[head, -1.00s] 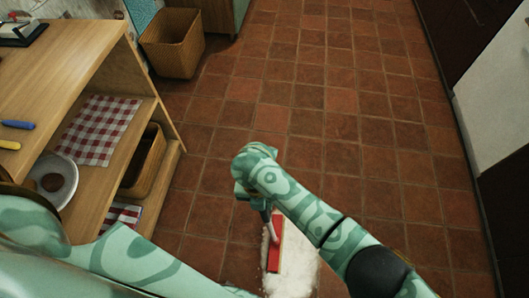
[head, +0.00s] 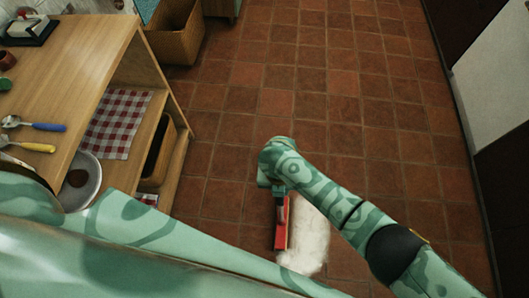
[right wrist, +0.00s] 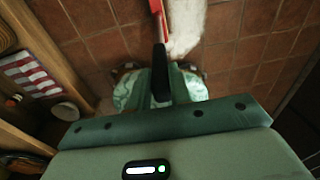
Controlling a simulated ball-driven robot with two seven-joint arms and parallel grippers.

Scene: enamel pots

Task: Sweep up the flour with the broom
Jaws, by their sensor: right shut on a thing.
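The broom has a red head (head: 281,228) that stands on the tiled floor near the bottom middle of the head view. In the right wrist view its dark handle (right wrist: 160,72) runs up to the red head at the top edge. My right gripper (head: 278,189) is shut on the handle, above the head; its fingers are partly hidden by my wrist. The white flour (head: 311,238) lies in a patch along the right side of the broom head, partly hidden by my right forearm. It also shows in the right wrist view (right wrist: 187,25). My left forearm crosses the bottom left; its gripper is out of view.
A wooden shelf unit (head: 112,55) stands on the left, with spoons on top and a checked cloth (head: 115,122), a bowl (head: 88,187) and a basket below. A wicker basket (head: 174,37) stands behind it. The tiled floor ahead and right is clear up to the dark cabinets.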

